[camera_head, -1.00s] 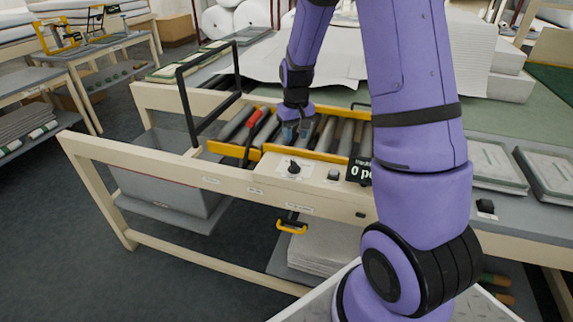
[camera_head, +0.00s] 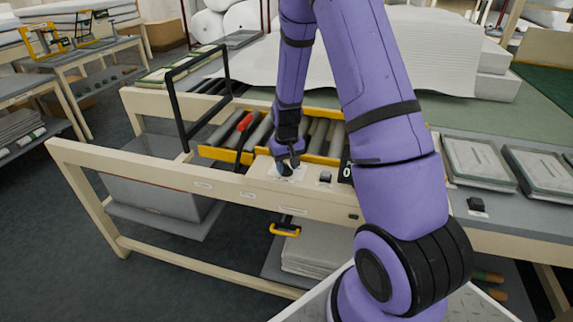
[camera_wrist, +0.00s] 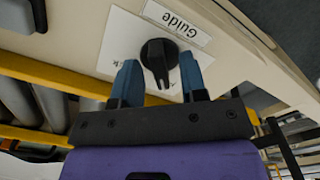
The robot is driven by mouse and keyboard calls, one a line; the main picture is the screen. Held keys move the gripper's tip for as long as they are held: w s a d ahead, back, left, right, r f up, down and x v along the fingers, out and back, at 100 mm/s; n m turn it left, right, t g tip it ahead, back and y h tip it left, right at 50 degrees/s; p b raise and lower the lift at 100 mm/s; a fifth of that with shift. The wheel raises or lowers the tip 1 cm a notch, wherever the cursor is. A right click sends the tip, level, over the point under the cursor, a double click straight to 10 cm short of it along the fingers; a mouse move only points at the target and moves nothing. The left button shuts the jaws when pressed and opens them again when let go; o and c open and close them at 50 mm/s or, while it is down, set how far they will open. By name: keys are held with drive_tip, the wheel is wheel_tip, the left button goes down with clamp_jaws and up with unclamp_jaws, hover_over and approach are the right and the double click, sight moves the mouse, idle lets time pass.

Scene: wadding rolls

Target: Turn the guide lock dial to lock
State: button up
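The guide lock dial (camera_wrist: 159,55) is a round black knob with a pointer ridge, set on a white label plate (camera_wrist: 118,45) beside a tag reading "Guide" (camera_wrist: 177,22). In the wrist view its pointer aims down toward my gripper. My gripper (camera_wrist: 160,75) is open, with one blue fingertip on each side of the dial. Whether the fingers touch it I cannot tell. In the head view my gripper (camera_head: 287,167) is over the dial on the cream front rail, and hides most of the dial.
A roller bed with yellow rails (camera_head: 230,155) lies behind the dial. A red-handled lever (camera_head: 244,122) stands to the left, and a black knob (camera_head: 325,177) sits to the right. A black upright frame (camera_head: 172,105) rises at the left end.

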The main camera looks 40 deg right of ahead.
clamp_jaws()
drive_tip(key=shift+m, duration=0.3)
drive_tip(key=m, duration=0.3)
drive_tip(key=shift+m, duration=0.3)
drive_tip(key=m, duration=0.3)
drive_tip(key=shift+m, duration=0.3)
drive_tip(key=m, duration=0.4)
drive_tip(key=shift+m, duration=2)
